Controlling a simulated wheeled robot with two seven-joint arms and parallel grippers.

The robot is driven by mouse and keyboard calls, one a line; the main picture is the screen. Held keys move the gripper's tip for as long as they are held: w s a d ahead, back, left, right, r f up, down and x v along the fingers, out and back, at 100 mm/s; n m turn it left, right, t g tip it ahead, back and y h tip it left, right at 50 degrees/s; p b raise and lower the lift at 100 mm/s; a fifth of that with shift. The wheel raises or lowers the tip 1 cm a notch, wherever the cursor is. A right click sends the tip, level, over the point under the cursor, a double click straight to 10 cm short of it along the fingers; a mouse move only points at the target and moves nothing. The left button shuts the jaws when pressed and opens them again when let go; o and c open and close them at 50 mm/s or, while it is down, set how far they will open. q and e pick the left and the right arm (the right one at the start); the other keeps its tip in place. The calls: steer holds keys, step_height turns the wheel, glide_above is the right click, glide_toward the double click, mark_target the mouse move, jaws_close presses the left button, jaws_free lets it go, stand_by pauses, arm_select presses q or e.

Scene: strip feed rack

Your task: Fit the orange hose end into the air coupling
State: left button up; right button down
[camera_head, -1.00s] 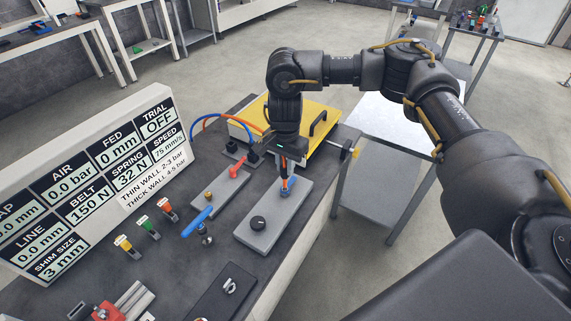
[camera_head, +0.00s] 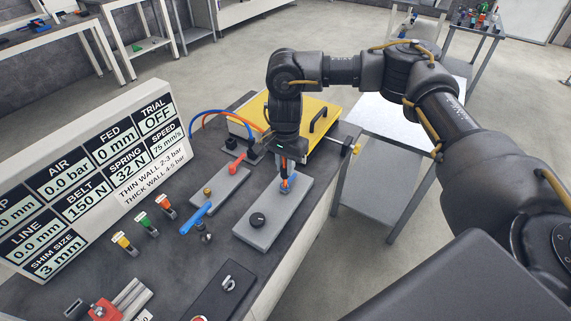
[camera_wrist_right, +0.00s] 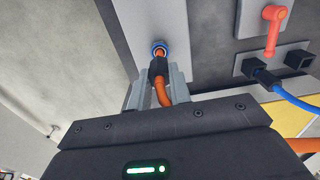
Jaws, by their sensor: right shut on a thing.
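My right gripper (camera_head: 287,178) is shut on the orange hose end (camera_wrist_right: 161,90), at its black sleeve (camera_wrist_right: 157,68), above the grey plate (camera_head: 262,225). In the right wrist view my gripper (camera_wrist_right: 157,92) has a finger on each side of the sleeve. The hose end's orange tip points at the blue ring of the air coupling (camera_wrist_right: 159,46) and overlaps it. The ring also shows below the fingers in the head view (camera_head: 286,188). I cannot tell how deep the tip sits. My left gripper is out of view.
A red lever (camera_head: 238,166) and a blue-handled valve (camera_head: 197,218) are to the left. A blue hose (camera_wrist_right: 290,98) runs from a black socket nearby. A yellow panel (camera_head: 318,150) lies behind the gripper.

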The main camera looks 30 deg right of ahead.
steer(key=shift+f+b, duration=0.45)
steer(key=shift+f, duration=0.25)
steer(key=c, duration=1.2)
jaws_free()
steer(key=shift+r, duration=0.1)
step_height(320, 180, up, 11)
steer(key=shift+f+b, duration=0.15)
steer(key=shift+b, duration=0.45)
